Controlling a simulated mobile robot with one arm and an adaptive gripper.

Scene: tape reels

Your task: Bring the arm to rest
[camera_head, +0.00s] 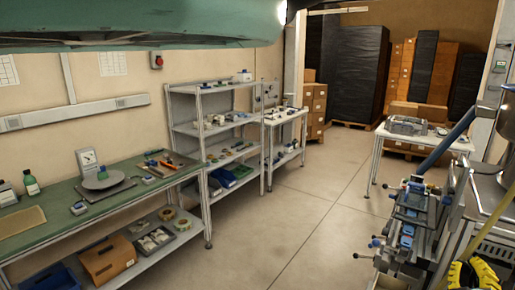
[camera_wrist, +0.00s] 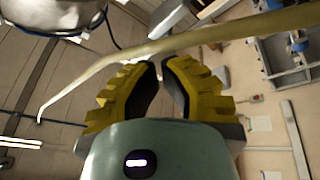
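My gripper (camera_head: 473,275) shows at the bottom right corner of the head view, with yellow ribbed fingers partly cut off by the frame edge. In the wrist view my gripper (camera_wrist: 161,66) has two yellow fingers with dark inner pads that converge to a narrow gap at the tips. Nothing shows between the fingers. From this angle I cannot tell how far they are open. A pale yellow hose-like strand (camera_wrist: 215,32) crosses the wrist view close to the fingertips; contact cannot be told.
A green-topped workbench (camera_head: 125,205) with tools stands at left, tape reels (camera_head: 167,213) on its lower shelf. A grey shelf rack (camera_head: 203,128) stands behind it. A white table (camera_head: 418,141) stands at back right. A machine (camera_head: 410,215) is close to my gripper. The middle floor (camera_head: 300,225) is clear.

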